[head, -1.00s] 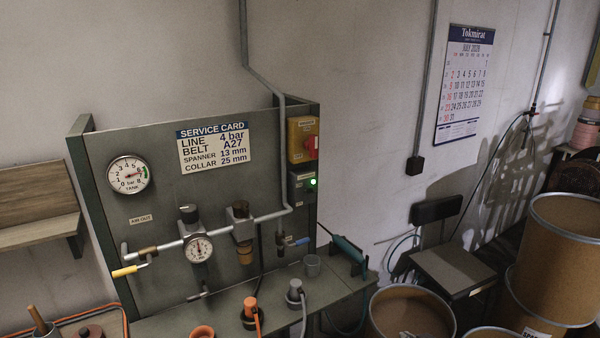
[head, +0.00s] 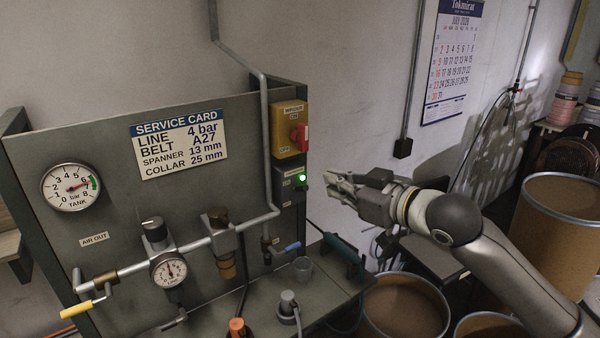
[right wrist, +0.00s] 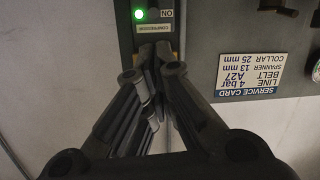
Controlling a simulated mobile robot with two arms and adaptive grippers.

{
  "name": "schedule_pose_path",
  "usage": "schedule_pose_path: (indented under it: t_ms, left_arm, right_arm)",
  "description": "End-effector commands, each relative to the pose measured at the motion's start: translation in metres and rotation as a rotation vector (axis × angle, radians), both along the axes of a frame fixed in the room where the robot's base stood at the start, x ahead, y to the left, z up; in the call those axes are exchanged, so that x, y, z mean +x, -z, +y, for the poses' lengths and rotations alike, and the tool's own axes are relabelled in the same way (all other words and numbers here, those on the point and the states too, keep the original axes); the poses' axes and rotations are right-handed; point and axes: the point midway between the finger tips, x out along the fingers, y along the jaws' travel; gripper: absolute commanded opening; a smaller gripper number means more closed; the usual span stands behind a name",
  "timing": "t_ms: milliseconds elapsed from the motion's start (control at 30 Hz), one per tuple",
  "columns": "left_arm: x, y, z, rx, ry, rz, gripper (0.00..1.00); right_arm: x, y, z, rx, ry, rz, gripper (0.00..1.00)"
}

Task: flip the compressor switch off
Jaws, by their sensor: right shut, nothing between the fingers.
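The compressor switch box (head: 293,184) is a small dark box on the right edge of the grey panel. Its green lamp (head: 302,177) is lit. In the right wrist view, which is upside down, the lamp (right wrist: 139,14) glows beside a small dark switch (right wrist: 153,14), with an "ON" mark and a compressor label. My right gripper (head: 330,183) is shut and empty, just right of the box in the head view. In the right wrist view its fingertips (right wrist: 154,50) point at the box, near the label; contact cannot be told. My left gripper is not in view.
A yellow box (head: 291,131) with a red knob (head: 299,136) sits directly above the switch box. A grey pipe (head: 265,110) runs just left of both. A blue-handled valve (head: 288,247) and bench lie below. Brown drums (head: 404,304) stand at the lower right.

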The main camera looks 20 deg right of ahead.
Motion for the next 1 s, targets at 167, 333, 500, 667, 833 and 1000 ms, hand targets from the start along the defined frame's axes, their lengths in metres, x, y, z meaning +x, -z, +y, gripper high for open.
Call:
schedule_pose_path:
  t_ms: [167,333,500,667,833,1000]
  left_arm:
    - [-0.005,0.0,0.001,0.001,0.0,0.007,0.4]
    - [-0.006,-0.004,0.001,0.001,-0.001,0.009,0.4]
    - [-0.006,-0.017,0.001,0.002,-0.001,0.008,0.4]
    - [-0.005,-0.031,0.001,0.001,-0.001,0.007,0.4]
    - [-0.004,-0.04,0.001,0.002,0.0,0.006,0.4]
    - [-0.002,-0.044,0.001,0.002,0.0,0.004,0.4]
  right_arm:
    - [0.0,0.0,0.0,0.001,0.001,0.0,0.0]
    - [0.007,0.0,0.002,0.003,0.002,0.0,0.0]
    - [0.029,0.002,0.012,0.004,0.001,0.002,0.0]
    - [0.055,0.007,0.024,0.004,0.001,0.002,0.0]
    - [0.077,0.013,0.033,0.004,0.002,0.0,0.0]
    - [0.088,0.017,0.038,0.001,0.001,-0.001,0.0]
